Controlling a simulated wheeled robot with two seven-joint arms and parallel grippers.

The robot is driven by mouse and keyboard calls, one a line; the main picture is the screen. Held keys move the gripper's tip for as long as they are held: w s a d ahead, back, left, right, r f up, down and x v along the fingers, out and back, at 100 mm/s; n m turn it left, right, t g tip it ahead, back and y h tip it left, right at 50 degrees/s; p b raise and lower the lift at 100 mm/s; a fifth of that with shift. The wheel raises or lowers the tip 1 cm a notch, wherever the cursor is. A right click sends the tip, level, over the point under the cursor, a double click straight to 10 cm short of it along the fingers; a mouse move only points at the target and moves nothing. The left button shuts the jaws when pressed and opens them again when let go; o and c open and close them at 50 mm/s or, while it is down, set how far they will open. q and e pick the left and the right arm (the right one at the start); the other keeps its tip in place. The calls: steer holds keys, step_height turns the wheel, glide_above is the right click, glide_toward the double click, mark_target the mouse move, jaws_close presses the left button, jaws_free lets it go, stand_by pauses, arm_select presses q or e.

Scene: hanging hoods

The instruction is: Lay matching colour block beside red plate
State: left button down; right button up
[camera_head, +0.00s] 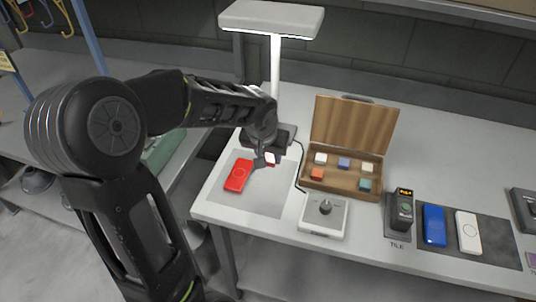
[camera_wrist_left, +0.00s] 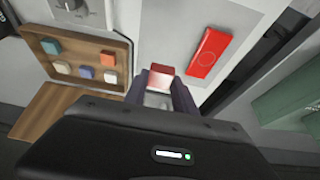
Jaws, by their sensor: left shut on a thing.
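The red plate (camera_head: 238,175) lies flat on a grey mat (camera_head: 262,198) at the left end of the table; it also shows in the left wrist view (camera_wrist_left: 208,53). My left gripper (camera_head: 266,160) is shut on a small red block (camera_wrist_left: 161,76), just right of the plate's far end. The block looks pale and partly hidden in the head view; its gap to the mat is hard to judge. An open wooden case (camera_head: 340,192) to the right holds white, violet, cream, orange and teal blocks (camera_head: 365,184), with an empty spot in its front row. My right gripper is not in view.
A lamp (camera_head: 272,18) stands behind the mat. A white box with a knob (camera_head: 323,214) sits between mat and case front. Further right are a dark device (camera_head: 402,209), a blue plate (camera_head: 434,226) and a white plate (camera_head: 469,232). The mat's front is clear.

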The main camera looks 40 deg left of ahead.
arm_select(q)
steer(key=shift+a+f, duration=0.1)
steer(key=shift+f, duration=0.1)
steer(key=b, duration=0.8)
glide_above(270, 187)
steer(key=s, duration=0.1)
steer(key=f, duration=0.9)
steer(key=shift+s+d+f, duration=0.15)
steer(key=shift+d+f, duration=0.1)
steer(key=shift+f+b, duration=0.3)
steer(key=shift+f, duration=0.2)
steer(key=shift+f+b, duration=0.55)
steer(key=shift+b, duration=0.3)
steer(key=c, duration=0.9)
jaws_free()
steer(key=shift+c, duration=0.2)
steer(key=shift+r, duration=0.1)
steer(key=v, duration=0.7)
steer(key=shift+r, duration=0.3)
